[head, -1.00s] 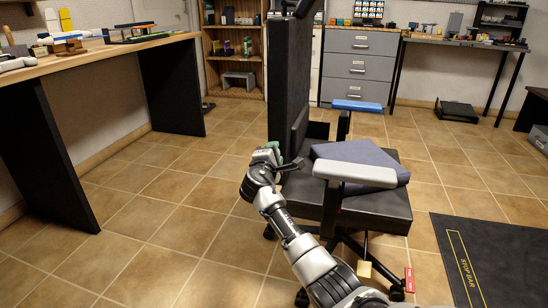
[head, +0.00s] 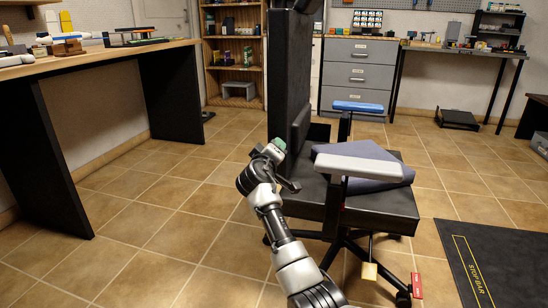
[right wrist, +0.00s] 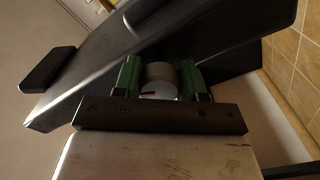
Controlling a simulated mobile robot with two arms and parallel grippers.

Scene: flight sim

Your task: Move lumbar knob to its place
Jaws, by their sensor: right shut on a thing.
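The lumbar knob (right wrist: 160,82) is a small round piece, pale with a tan band and a short dark red mark. In the right wrist view it sits between the green fingers of my right gripper (right wrist: 160,80), which is shut on it. In the head view my right gripper (head: 279,147) is beside the lower backrest of the black office chair (head: 288,85), and the knob cannot be made out. Whether the knob touches the chair cannot be told. My left gripper is not in view.
A wooden workbench (head: 100,55) stands left. Tiled floor (head: 170,215) is free left of the chair; a black mat (head: 510,262) lies right.

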